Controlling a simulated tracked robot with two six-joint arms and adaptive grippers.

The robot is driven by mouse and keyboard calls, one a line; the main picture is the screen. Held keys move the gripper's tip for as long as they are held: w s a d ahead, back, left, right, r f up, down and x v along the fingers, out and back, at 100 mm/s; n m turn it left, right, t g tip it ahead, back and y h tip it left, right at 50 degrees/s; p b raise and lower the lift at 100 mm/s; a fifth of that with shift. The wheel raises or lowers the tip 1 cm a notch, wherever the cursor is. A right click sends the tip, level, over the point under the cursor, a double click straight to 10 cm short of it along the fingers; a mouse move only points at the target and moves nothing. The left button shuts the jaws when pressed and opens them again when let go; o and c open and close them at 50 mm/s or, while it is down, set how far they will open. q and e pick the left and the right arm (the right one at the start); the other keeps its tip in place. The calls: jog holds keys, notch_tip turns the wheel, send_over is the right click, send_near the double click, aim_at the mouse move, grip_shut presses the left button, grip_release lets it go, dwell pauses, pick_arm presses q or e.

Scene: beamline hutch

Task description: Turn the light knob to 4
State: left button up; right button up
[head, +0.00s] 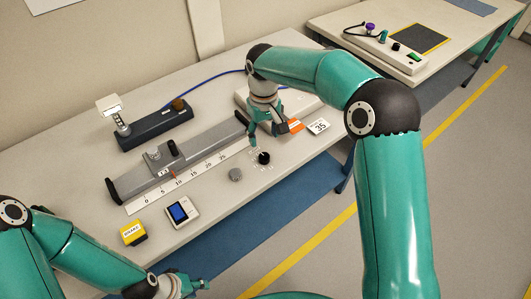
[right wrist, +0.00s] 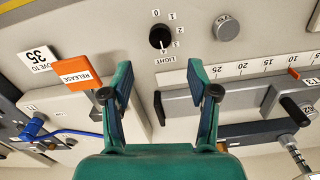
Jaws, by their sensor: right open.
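The black light knob (head: 263,157) sits on the bench in the head view, with small marks around it. In the right wrist view, the knob (right wrist: 160,37) is beside an upside-down LIGHT label and a ring of numbers. A small white mark shows on its lower right edge; I cannot tell exactly which number it points at. My right gripper (right wrist: 158,82) is open and empty, its fingers apart and not touching the knob. In the head view, my right gripper (head: 268,136) is just behind the knob. My left gripper (head: 190,285) is at the bottom edge, its jaws unclear.
A grey round knob (head: 235,174) is left of the light knob. A grey rail with a scale (head: 190,176) lies further left. An orange RELEASE tag (right wrist: 76,74) and a "35" card (head: 318,126) are close to my right gripper. A display box (head: 182,211) stands near the front edge.

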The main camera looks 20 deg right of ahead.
aim_at(264, 155)
notch_tip(264, 155, down, 9)
jog(key=shift+f+p, duration=0.15)
jog(key=shift+p, duration=0.25)
jog(key=shift+c, duration=0.4)
grip_shut()
jog(key=shift+b, duration=0.4)
jog(key=shift+m, duration=0.5)
